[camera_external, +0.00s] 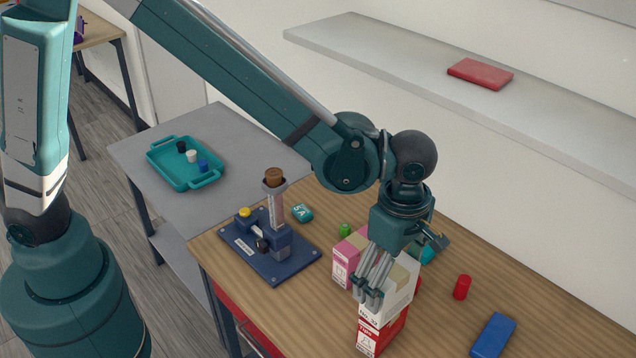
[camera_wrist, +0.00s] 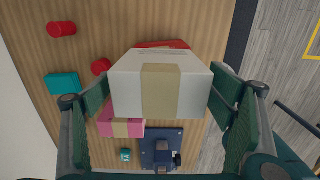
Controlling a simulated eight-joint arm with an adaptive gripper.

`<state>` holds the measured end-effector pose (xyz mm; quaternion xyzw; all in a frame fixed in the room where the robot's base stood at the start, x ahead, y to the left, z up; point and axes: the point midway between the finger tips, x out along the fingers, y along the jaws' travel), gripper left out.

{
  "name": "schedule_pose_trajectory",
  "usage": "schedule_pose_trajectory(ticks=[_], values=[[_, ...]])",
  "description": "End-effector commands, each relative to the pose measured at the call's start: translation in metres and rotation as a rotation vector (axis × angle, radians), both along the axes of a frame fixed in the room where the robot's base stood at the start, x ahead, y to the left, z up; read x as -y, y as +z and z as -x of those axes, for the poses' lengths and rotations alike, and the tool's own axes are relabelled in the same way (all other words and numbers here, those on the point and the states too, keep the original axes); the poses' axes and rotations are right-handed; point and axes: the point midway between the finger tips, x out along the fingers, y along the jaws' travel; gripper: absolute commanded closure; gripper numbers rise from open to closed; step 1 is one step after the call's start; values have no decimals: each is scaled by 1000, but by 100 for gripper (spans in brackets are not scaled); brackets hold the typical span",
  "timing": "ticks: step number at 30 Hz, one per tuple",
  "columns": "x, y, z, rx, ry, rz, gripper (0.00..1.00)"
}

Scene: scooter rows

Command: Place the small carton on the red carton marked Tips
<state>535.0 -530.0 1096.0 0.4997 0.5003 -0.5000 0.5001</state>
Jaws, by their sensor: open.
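The white carton (camera_external: 400,289) with a tan tape strip, marked No. 32, sits on top of the red carton marked Tips (camera_external: 367,339). In the wrist view the white carton (camera_wrist: 190,90) fills the middle, and a sliver of the red carton (camera_wrist: 162,44) shows past its far edge. My gripper (camera_external: 371,295) is at the white carton, pointing down. In the wrist view its fingers (camera_wrist: 162,88) are open, one on each side of the carton. The external view does not show clearly whether they touch it.
A pink carton (camera_external: 343,262) stands close by on the left. A red cylinder (camera_external: 462,287) and a blue box (camera_external: 493,335) are to the right. A blue fixture (camera_external: 270,248), a small teal box (camera_external: 302,213) and a teal tray (camera_external: 185,179) lie farther left. A shelf runs behind.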

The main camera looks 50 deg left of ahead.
Motion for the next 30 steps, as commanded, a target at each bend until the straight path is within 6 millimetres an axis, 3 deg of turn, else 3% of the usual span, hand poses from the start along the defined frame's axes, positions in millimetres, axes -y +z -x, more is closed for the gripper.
schedule_pose_trajectory(ticks=[18, 30], values=[[0, 88, 0, 0, 0, 0, 19], [0, 109, 0, 0, 0, 0, 19]])
